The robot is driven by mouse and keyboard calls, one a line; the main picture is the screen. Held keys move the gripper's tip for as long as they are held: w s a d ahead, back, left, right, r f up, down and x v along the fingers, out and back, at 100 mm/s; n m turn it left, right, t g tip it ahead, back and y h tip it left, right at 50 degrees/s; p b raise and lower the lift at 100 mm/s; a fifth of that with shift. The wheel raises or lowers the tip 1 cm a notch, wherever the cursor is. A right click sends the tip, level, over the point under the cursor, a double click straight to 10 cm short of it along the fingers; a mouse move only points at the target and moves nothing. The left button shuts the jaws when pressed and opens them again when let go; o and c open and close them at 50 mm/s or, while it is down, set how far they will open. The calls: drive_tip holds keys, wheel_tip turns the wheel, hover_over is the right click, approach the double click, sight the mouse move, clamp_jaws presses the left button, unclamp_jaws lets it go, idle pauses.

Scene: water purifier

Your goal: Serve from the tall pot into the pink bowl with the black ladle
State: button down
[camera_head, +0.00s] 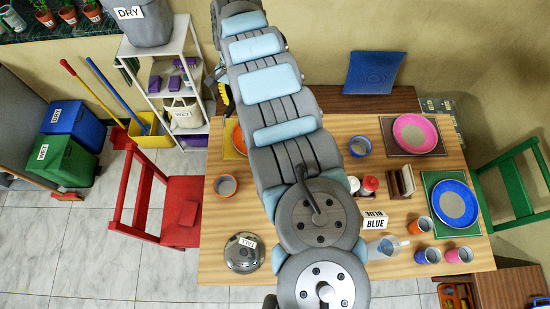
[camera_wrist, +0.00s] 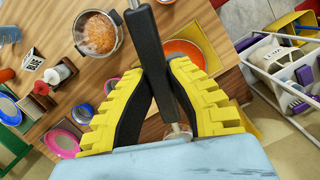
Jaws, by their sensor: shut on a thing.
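My gripper (camera_wrist: 157,68) has yellow ridged fingers and is shut on the long black handle of the ladle (camera_wrist: 148,38).
A labelled metal lid (camera_head: 243,257) lies at the table's front left. A blue bowl (camera_head: 455,204), several cups, a clear jug (camera_head: 382,248), shakers (camera_head: 369,185) and a BLUE sign (camera_head: 375,222) crowd the right side. A red chair (camera_head: 180,210) stands left, a green one (camera_head: 515,180) right.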

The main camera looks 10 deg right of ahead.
drive_tip(key=shift+s+a+f+m, duration=0.2)
drive_tip(key=shift+f+m, duration=0.2)
drive_tip(key=shift+m, duration=0.2)
drive_tip(key=s+d+f+m+t+y+p, duration=0.2)
drive_tip(key=s+d+f+m, duration=0.3)
drive_tip(key=f+m, duration=0.3)
drive_tip(key=s+d+f+m+t+y+p, duration=0.2)
drive_tip(key=s+d+f+m+t+p, duration=0.2)
drive_tip(key=s+f+m, duration=0.3)
wheel_tip(320, 180, down, 2)
drive_tip(key=d+m+p, duration=0.1)
drive_tip(key=m, duration=0.2)
drive_tip(key=shift+d+f+m+y, duration=0.25)
drive_tip(key=shift+d+m+y, duration=0.05)
